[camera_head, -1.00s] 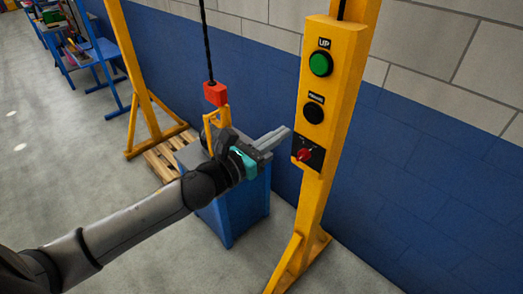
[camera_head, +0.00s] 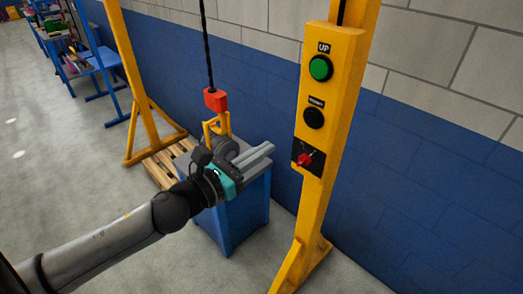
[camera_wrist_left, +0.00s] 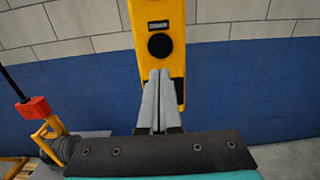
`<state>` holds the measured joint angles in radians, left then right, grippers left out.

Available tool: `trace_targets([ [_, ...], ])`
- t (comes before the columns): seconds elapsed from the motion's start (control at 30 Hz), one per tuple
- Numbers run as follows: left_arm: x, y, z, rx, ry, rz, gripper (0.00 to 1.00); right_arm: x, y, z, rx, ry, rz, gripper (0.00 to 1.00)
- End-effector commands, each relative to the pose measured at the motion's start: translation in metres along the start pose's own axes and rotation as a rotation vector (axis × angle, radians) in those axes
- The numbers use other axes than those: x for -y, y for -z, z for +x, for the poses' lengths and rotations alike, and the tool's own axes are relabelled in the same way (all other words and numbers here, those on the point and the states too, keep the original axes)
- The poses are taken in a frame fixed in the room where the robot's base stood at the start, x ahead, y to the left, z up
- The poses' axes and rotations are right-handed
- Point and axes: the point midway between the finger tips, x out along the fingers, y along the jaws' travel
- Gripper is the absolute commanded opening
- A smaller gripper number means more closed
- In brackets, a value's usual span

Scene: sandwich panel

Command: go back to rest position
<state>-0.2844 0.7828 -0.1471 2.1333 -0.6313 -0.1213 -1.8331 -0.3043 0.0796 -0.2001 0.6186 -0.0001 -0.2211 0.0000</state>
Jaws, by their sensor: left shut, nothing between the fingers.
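My left gripper (camera_head: 262,154) is shut and empty in the head view. Its fingers point right toward the yellow control post, with a gap between them and the post. In the left wrist view the closed fingers (camera_wrist_left: 157,98) stand in front of the yellow post (camera_wrist_left: 158,15). The post carries a control panel (camera_head: 328,85) with a green UP button (camera_head: 320,68), a black button (camera_head: 313,118) below it and a red switch (camera_head: 304,160) at the bottom. My right gripper is in neither view.
A red hoist block (camera_head: 215,100) hangs on a black cable above a yellow hook piece and dark round load, partly hidden by my arm. Below is a blue box (camera_head: 238,212). A wooden pallet (camera_head: 165,165) and yellow frame leg stand left; a blue wall is behind.

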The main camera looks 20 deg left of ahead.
Motion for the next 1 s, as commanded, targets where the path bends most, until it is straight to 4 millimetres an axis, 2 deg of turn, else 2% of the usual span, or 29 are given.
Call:
trace_targets([
  [0.47,0.000,0.000,0.000,0.000,-0.001,-0.001,0.00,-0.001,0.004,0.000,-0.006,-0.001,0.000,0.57],
  [0.57,-0.004,0.008,0.000,-0.010,-0.012,-0.027,0.00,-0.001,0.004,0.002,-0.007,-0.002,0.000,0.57],
  [0.67,-0.018,0.041,-0.001,-0.050,-0.061,-0.138,0.00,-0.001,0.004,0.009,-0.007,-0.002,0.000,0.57],
  [0.77,-0.041,0.099,-0.006,-0.114,-0.156,-0.348,0.00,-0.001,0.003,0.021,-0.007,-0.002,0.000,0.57],
  [0.9,-0.068,0.203,-0.028,-0.201,-0.341,-0.720,0.00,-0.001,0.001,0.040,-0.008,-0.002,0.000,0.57],
  [0.97,-0.073,0.247,-0.042,-0.228,-0.427,-0.878,0.00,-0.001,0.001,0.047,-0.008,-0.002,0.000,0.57],
  [1.0,-0.076,0.276,-0.052,-0.242,-0.489,-0.980,0.00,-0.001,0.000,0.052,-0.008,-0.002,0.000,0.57],
])
